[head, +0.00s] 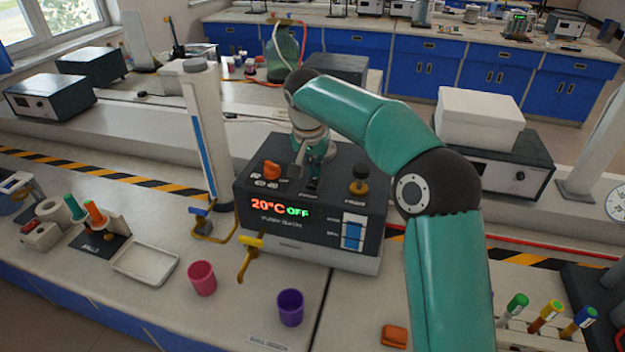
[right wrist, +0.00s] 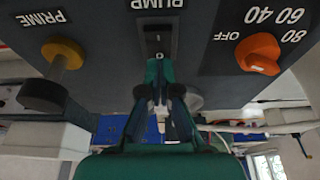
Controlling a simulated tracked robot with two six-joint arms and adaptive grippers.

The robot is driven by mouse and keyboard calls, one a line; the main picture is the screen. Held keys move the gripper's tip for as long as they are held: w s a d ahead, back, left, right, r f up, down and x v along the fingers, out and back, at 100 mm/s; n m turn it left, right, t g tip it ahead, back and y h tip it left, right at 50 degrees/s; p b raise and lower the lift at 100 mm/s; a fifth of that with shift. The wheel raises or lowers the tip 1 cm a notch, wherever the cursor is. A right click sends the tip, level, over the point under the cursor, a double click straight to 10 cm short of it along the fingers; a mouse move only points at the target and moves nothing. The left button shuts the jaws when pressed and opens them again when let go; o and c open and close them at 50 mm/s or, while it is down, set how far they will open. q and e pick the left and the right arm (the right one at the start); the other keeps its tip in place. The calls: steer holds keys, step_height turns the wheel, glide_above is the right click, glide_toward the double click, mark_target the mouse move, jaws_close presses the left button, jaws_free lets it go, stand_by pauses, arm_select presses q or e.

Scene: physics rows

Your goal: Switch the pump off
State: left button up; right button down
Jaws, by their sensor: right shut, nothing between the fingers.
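The dark water-bath unit (head: 310,232) stands on the bench, its display (head: 280,210) reading 20°C in red and OFF in green. In the right wrist view the black rocker switch (right wrist: 157,38) sits by the upside-down PUMP label. My right gripper (right wrist: 160,72) is shut and empty, its fingertips at the switch's lower end in that view; I cannot tell whether they touch. My left gripper is not in view.
The orange dial (right wrist: 259,53) and the PRIME knob (right wrist: 62,58) flank the switch. A pink cup (head: 202,279), a purple cup (head: 290,308) and a yellow-handled tap (head: 250,255) stand in front of the unit. A tall white column (head: 205,130) rises at its left.

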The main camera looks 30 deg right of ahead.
mark_target(315, 179)
steer(key=shift+r+p, duration=2.7)
steer(key=shift+r, duration=0.45)
